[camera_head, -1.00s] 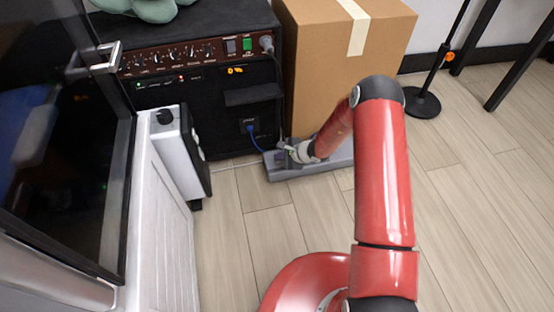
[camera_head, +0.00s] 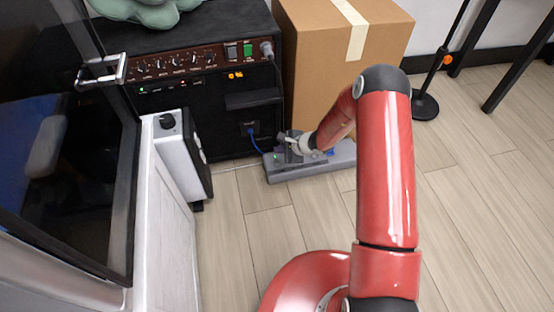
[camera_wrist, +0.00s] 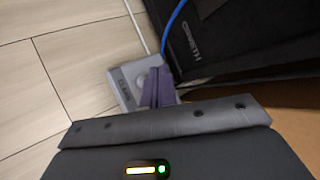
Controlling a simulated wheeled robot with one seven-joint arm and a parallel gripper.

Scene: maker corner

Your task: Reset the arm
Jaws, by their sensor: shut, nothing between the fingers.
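My red arm reaches forward and down to the floor in the head view. My gripper (camera_head: 287,141) is at its far end, above the left part of a long grey power strip (camera_head: 300,174). In the wrist view the dark fingers (camera_wrist: 158,84) are together with nothing between them. Behind them lies the grey end of the strip (camera_wrist: 122,82), with a round knob or button on it. I cannot tell whether the fingertips touch it. My arm and gripper hide part of the strip's top.
A black amplifier (camera_head: 215,110) with a blue cable (camera_head: 256,142) stands behind left. A cardboard box (camera_head: 310,60) stands behind the strip. A white cabinet (camera_head: 168,225) and dark glass door (camera_head: 60,150) are at left. A black stand (camera_head: 425,105) is at right.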

